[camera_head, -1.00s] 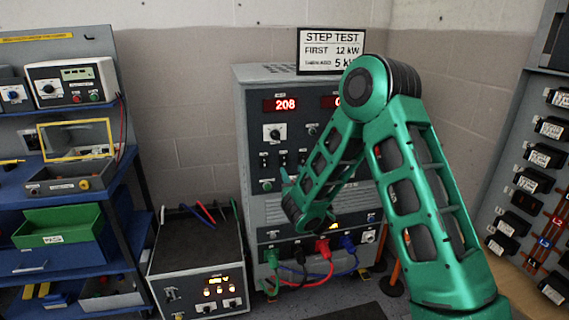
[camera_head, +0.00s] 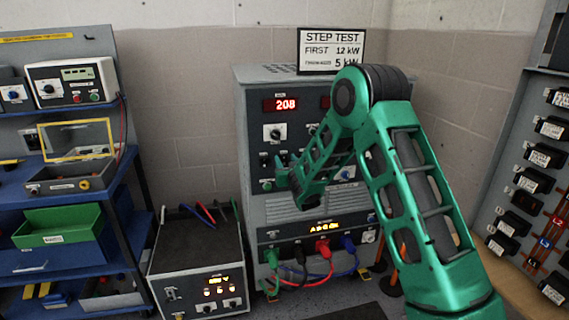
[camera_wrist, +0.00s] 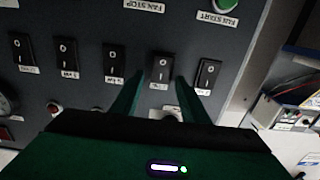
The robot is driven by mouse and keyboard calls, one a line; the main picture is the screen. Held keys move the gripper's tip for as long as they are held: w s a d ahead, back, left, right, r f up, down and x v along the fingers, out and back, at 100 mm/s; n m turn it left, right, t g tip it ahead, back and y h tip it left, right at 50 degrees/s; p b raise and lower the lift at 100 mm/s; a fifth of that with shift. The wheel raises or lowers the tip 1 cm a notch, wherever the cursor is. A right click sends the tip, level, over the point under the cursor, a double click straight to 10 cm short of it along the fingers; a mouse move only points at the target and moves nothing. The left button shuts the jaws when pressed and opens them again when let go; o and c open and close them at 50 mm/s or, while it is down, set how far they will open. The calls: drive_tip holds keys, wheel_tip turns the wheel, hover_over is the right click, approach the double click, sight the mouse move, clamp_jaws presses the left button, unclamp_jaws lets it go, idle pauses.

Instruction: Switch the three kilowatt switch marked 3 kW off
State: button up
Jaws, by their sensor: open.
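A row of black rocker switches with small white labels crosses the grey load-bank panel (camera_wrist: 85,28) in the wrist view, which sees the panel upside down. My gripper (camera_wrist: 158,90) is open and empty, its two green fingers pointing at the panel. The fingers flank the lower part of one rocker switch (camera_wrist: 160,68), second from the right there. I cannot tell whether they touch the panel. The labels are too small to read surely, so I cannot tell which is the 3 kW switch or how it is set. In the head view my arm hides much of the row.
The load-bank cabinet (camera_head: 246,215) has a red 208 display (camera_head: 285,104) and coloured plugs (camera_head: 322,246) with cables low down. A low box (camera_head: 190,245) and a blue shelf rack (camera_head: 135,215) stand left. A breaker rack (camera_head: 540,150) stands right.

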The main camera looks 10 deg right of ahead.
drive_tip(key=shift+w, duration=0.25)
clamp_jaws()
drive_tip(key=shift+f+t, duration=0.4)
drive_tip(key=shift+t, duration=0.4)
drive_tip(key=shift+s+t, duration=0.15)
drive_tip(key=shift+t, duration=0.45)
